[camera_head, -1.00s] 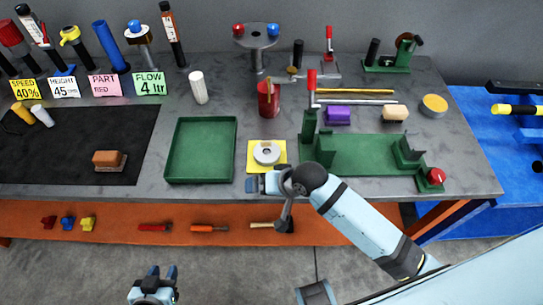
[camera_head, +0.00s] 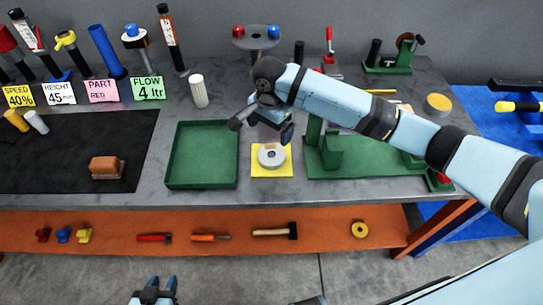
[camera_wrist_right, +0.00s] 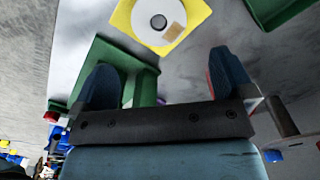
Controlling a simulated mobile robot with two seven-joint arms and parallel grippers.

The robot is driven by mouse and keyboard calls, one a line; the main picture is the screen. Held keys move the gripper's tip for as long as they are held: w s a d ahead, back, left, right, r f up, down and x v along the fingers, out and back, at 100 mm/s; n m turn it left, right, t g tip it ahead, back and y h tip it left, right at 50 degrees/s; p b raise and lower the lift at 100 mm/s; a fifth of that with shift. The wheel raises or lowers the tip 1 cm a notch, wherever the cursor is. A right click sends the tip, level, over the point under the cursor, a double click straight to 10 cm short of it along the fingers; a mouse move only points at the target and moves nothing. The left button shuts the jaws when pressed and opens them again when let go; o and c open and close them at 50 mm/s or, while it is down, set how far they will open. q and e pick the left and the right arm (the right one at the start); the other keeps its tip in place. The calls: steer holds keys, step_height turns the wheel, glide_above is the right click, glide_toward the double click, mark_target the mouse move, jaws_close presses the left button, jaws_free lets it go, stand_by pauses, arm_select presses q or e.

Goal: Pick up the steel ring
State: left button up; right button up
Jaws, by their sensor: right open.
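The steel ring (camera_head: 271,163) lies flat on a yellow square pad (camera_head: 285,171) on the bench, right of the green tray. My right gripper (camera_head: 287,132) hangs above and just behind the ring, pointing down, apart from it. In the right wrist view the ring (camera_wrist_right: 140,22) is at the top, beyond the fingertips, with a small tan patch beside its hole. The right jaws (camera_wrist_right: 165,80) are open and empty there. My left gripper (camera_head: 161,284) is at the bottom edge, in front of the bench, its two fingertips apart with nothing between them.
The empty green tray (camera_head: 170,155) stands left of the pad. A green fixture (camera_head: 375,160) stands close on the right, partly behind my right arm. A dark mat (camera_head: 60,150) with a brown block (camera_head: 104,167) is further left. Tools lie on the orange lower shelf (camera_head: 330,222).

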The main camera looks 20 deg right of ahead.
glide_above(271, 155)
step_height(271, 155, down, 5)
steer(key=shift+a+f, duration=0.15)
steer(key=shift+f, duration=0.05)
steer(key=shift+s+d+f, duration=0.1)
steer(key=shift+d+f, duration=0.05)
steer(key=shift+f, duration=1.25)
steer(key=shift+d+f, duration=0.1)
steer(key=shift+f, duration=1.25)
steer(key=shift+c, duration=0.2)
steer(key=c, duration=1.1)
steer(key=shift+c, duration=0.2)
steer(key=shift+r, duration=0.2)
